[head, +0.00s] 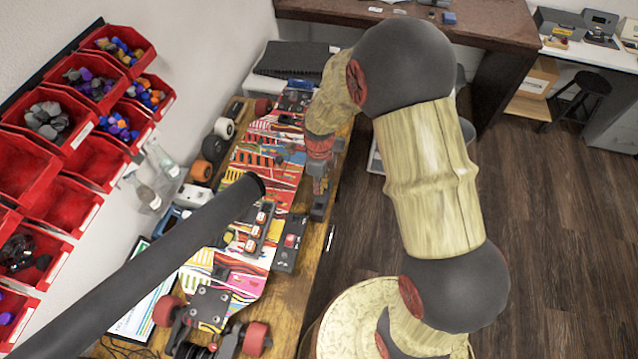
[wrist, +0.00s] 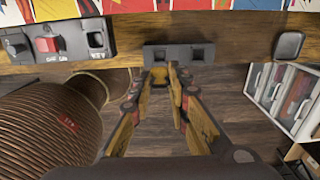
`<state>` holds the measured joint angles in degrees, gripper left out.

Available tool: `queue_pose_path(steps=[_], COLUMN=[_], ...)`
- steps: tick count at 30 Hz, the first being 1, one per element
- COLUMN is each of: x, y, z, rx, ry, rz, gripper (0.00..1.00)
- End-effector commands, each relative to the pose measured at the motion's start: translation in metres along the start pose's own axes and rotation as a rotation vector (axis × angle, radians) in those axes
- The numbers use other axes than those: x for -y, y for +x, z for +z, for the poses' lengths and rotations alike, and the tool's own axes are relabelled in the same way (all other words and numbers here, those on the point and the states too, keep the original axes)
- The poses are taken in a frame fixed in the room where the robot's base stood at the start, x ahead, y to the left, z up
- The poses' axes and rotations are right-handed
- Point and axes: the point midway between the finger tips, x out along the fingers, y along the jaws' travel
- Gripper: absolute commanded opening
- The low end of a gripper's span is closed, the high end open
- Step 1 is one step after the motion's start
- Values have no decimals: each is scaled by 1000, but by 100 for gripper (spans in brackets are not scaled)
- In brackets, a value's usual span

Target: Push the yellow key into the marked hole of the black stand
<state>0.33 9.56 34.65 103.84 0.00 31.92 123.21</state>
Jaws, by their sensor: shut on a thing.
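The yellow key (wrist: 160,76) shows as a small yellow piece between my fingertips in the wrist view. My gripper (wrist: 161,80) is shut on it. The black stand (wrist: 178,56) is a small dark block at the table's front edge, with two square holes. The key is right at the stand's near side, below the left hole in the picture. I cannot tell whether it touches the stand or is in a hole. I see no clear mark on either hole. In the head view my gripper (head: 319,182) is over the table's right edge, and the key is hidden.
A dark switch panel (wrist: 72,42) with a red switch and a square socket labelled KEY is left of the stand. A grey rounded piece (wrist: 289,45) is to the right. A colourful board (head: 262,165) covers the wooden table. Red bins (head: 95,160) hang at left.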

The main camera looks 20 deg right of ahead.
Motion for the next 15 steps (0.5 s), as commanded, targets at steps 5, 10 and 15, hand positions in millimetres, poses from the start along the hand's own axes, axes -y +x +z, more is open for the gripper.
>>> queue_pose_path(steps=[5,10,15], x=[0,0,0], y=[11,21,30], z=[0,0,0], rx=[-1,-1,-1], ry=[0,0,0], rz=[1,1,1], gripper=[0,0,0])
